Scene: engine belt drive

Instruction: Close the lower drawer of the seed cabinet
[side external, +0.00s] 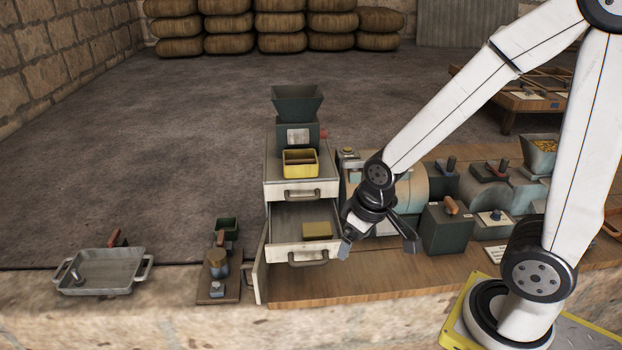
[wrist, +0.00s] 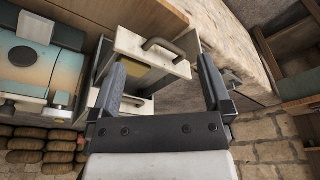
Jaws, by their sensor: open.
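The seed cabinet is a pale unit with two drawers. Its lower drawer (side external: 279,250) stands pulled out, with a grey bar handle (side external: 308,258) and a yellow block (side external: 317,230) inside. In the wrist view the lower drawer's front (wrist: 126,43) and handle (wrist: 165,44) lie ahead of the fingers, and part of the yellow block shows. The upper drawer (side external: 277,190) looks shut. My gripper (side external: 378,240) is open and empty at the right of the lower drawer's front. In the wrist view my gripper (wrist: 160,75) has its fingers wide apart; contact with the drawer cannot be told.
A yellow tray (side external: 300,170) and a dark hopper (side external: 297,102) are on the cabinet. A cabinet door (side external: 259,272) hangs open at left. Machinery with a dark box (side external: 447,232) stands at right. A metal tray (side external: 100,270) lies far left. The wooden bench before the drawer is clear.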

